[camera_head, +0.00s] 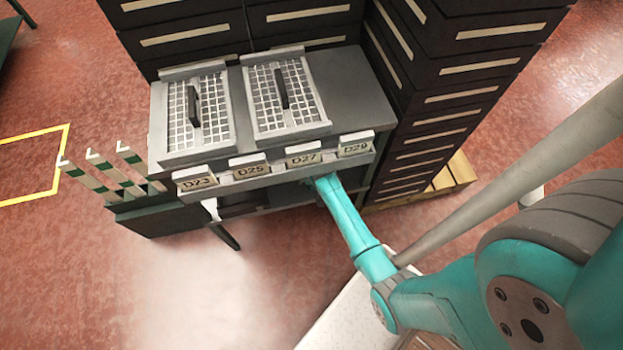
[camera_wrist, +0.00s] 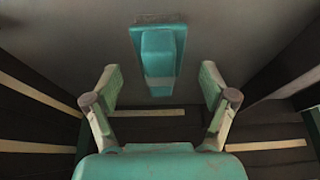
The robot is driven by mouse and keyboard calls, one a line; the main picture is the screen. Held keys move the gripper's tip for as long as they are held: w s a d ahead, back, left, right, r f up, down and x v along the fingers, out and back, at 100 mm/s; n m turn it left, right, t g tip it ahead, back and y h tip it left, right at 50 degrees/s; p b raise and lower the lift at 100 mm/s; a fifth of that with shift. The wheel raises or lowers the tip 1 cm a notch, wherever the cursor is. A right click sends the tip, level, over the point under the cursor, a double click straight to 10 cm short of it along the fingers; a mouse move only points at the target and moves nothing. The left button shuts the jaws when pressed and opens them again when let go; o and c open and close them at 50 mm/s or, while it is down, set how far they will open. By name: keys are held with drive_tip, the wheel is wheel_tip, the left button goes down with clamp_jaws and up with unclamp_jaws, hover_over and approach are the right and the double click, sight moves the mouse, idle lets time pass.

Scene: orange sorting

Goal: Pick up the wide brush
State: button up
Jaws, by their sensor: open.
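In the wrist view, a teal block-like thing (camera_wrist: 158,60) with a raised middle lies on a grey surface (camera_wrist: 80,35). It may be the wide brush, but no bristles show, so I cannot tell for sure. My gripper (camera_wrist: 160,80) is open, with one finger to each side of the teal thing's lower part and a gap on both sides. Nothing is held. In the head view my teal forearm reaches under the labelled front edge of the grey bench (camera_head: 354,85), which hides my gripper and whatever lies there.
Two grid panels (camera_head: 222,125) (camera_head: 262,100) with dark handles lie on the bench. Labels D23 to D29 line its front edge. Dark stacked crates (camera_head: 440,100) stand close at right, on a wooden pallet (camera_head: 455,172). Slanted striped posts (camera_head: 100,165) stand at left. Red floor in front is clear.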

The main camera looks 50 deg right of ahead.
drive_tip(key=shift+x, duration=1.65)
drive_tip(key=c, duration=1.3)
drive_tip(key=shift+r, duration=0.5)
wheel_tip(320, 180, up, 2)
drive_tip(key=shift+r, duration=0.2)
drive_tip(key=s+a, duration=1)
drive_tip(key=s, duration=0.5)
